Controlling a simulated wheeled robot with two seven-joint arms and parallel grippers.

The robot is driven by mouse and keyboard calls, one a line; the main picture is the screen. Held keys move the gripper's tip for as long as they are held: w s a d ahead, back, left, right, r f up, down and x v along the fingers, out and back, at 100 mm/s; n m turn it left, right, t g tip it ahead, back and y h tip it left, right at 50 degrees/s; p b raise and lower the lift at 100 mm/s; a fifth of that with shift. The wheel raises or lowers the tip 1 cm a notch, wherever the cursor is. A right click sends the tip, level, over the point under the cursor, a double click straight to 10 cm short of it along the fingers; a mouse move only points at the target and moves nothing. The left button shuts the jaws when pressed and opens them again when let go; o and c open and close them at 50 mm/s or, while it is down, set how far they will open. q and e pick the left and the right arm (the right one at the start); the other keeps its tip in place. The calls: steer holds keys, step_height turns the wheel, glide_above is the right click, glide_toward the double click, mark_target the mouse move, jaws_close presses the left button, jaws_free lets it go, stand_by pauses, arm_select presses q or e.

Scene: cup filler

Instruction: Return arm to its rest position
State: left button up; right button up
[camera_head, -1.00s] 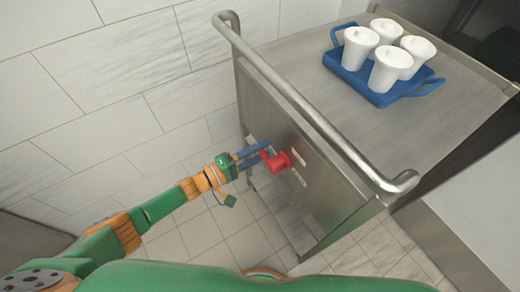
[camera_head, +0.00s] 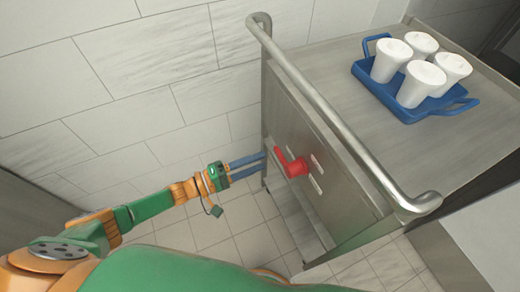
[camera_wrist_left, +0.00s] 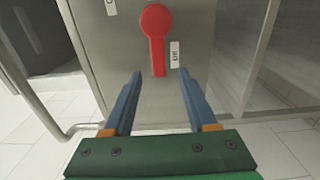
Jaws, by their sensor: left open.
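My left gripper (camera_head: 264,163) is open and empty. Its two blue fingers point toward the metal side panel of the cart, beside a red lever handle (camera_head: 295,166). In the left wrist view the red lever (camera_wrist_left: 155,35) has its round hub at the top and its arm hanging down beside a label that appears to read "Off". The open fingers (camera_wrist_left: 160,82) lie below and to either side of the lever, with a gap between them and it. My right gripper is in neither view.
The steel cart (camera_head: 330,205) has a tubular rail (camera_head: 335,115) along its near edge, above my left gripper. On its top stands a blue tray (camera_head: 390,88) with several white cups (camera_head: 421,84). A tiled wall (camera_head: 120,75) is at the left, and clear tiled floor (camera_head: 240,215) lies below.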

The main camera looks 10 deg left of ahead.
arm_select(q)
steer(key=s+a+f+m+y+p, duration=0.2)
steer(key=a+f+y, duration=0.25)
steer(key=f, duration=0.35)
steer(key=s+a+f+m+y+p, duration=0.1)
steer(key=s+a+f+y, duration=0.2)
steer(key=f+y, duration=0.4)
steer(key=s+a+f+m+g+y+p, duration=0.1)
steer(key=s+f+m+g, duration=0.2)
steer(key=s, duration=1)
steer(key=s+a+f+m+g+y+p, duration=0.1)
steer(key=s+f+g, duration=0.5)
steer(key=s, duration=0.7)
step_height(320, 180, down, 2)
steer(key=m+y, duration=0.1)
steer(key=m, duration=0.1)
steer(key=shift+s+a+f+m+g, duration=0.15)
steer(key=shift+s+a+m+g, duration=0.15)
steer(key=shift+a+m, duration=0.1)
steer(key=shift+w, duration=0.1)
